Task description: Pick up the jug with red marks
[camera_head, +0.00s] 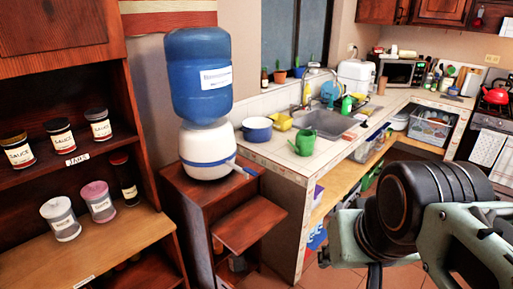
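I cannot make out a jug with red marks. A green watering-can-like jug (304,142) stands on the tiled counter left of the sink, with no red marks visible on it. A large blue water bottle (199,75) with a white label sits upside down on a white dispenser (207,150). My gripper (385,250), pale green and black, is at the lower right, in front of the counter and apart from these things. Its fingertips do not show clearly, and I see nothing held in it.
The dispenser stands on a dark wood cabinet (190,205). A shelf (95,250) with several sauce jars is at the left. A blue pot (257,129) and yellow container (280,122) are on the counter. A red kettle (496,95) is on the stove at the right.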

